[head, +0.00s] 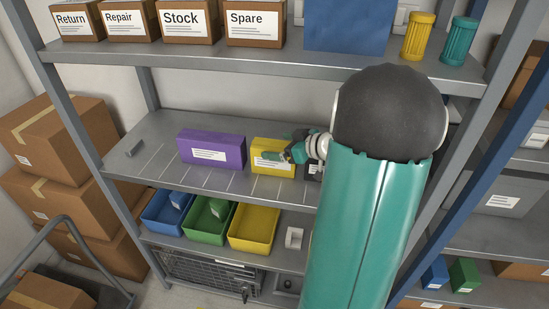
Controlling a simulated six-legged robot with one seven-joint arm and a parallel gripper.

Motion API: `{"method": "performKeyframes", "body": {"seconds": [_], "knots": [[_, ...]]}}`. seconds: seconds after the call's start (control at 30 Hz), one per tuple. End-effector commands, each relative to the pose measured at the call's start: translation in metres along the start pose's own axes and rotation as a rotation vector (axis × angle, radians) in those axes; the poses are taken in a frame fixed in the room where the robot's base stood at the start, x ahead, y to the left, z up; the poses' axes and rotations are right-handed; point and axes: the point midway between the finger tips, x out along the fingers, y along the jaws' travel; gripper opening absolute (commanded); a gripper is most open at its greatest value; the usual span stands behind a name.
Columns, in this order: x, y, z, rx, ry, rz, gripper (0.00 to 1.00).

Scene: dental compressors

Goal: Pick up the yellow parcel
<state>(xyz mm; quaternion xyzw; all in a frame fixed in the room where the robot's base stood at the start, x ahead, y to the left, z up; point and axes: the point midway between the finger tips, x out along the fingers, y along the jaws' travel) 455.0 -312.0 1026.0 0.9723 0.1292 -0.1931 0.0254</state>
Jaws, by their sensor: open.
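The yellow parcel (270,144) is a box with a white label, lying on the middle shelf to the right of a purple parcel (211,149). My arm comes in from the right and hides the shelf's right part.
A dark box (313,169) sits right of the yellow parcel, partly hidden by my arm. The upper shelf (150,51) holds labelled cartons. Blue, green and yellow bins (253,228) stand below. The middle shelf's left part (150,160) is mostly clear.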

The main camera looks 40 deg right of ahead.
Motion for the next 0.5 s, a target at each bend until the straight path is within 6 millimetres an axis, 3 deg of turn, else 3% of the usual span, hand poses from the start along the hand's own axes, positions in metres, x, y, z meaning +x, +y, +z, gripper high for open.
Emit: {"method": "performKeyframes", "body": {"seconds": [0.13, 0.17, 0.5], "knots": [[-0.0003, 0.0002, -0.0001, 0.0, 0.0, 0.001, 0.92], [-0.0004, 0.0002, -0.0001, -0.001, 0.0, 0.001, 0.88], [-0.0005, -0.0001, 0.0008, 0.001, -0.002, 0.0, 0.21]]}}
